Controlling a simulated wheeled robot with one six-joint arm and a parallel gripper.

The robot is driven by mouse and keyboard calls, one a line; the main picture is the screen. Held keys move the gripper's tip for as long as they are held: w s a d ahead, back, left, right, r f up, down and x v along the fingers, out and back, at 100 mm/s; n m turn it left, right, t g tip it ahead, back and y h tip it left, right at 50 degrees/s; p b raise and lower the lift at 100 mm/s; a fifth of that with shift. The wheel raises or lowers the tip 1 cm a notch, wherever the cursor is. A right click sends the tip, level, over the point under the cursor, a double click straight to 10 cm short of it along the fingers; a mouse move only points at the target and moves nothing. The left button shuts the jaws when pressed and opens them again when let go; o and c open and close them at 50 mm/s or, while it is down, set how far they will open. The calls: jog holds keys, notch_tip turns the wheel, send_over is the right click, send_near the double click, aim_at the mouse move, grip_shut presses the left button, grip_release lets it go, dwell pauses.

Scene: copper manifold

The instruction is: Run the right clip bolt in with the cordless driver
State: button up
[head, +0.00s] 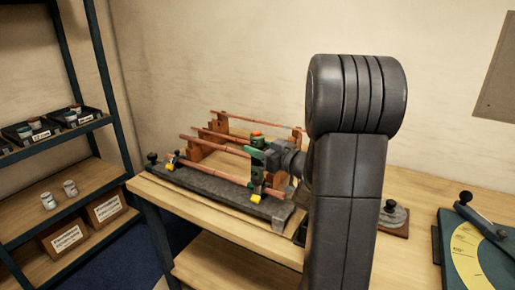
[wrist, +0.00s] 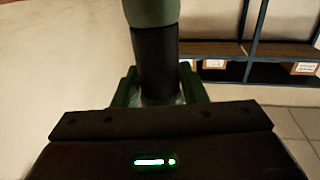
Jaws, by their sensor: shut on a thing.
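My gripper (head: 273,157) is shut on the cordless driver (head: 257,143), which is green and black with an orange top. In the wrist view my gripper's green fingers (wrist: 160,92) stand either side of the driver's dark grip (wrist: 154,55). The driver looks upright over the right front of the copper manifold (head: 225,145). Below it a yellow part (head: 256,198) shows at the right end of the grey base (head: 215,187); another yellow part (head: 170,164) is at the left. The right clip bolt and the driver's tip cannot be made out, so contact is unclear.
The base sits on a wooden bench (head: 235,245). To the right are a dark block with a knob (head: 393,217) and a tool with a yellow dial (head: 475,255). A shelf (head: 60,190) with bins, jars and boxes stands at the left. My arm hides the bench's middle.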

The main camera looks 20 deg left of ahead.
aim_at(257, 132)
jog(key=shift+r+p, duration=2.35)
jog(key=shift+r, duration=0.7)
jog(key=shift+f, duration=0.1)
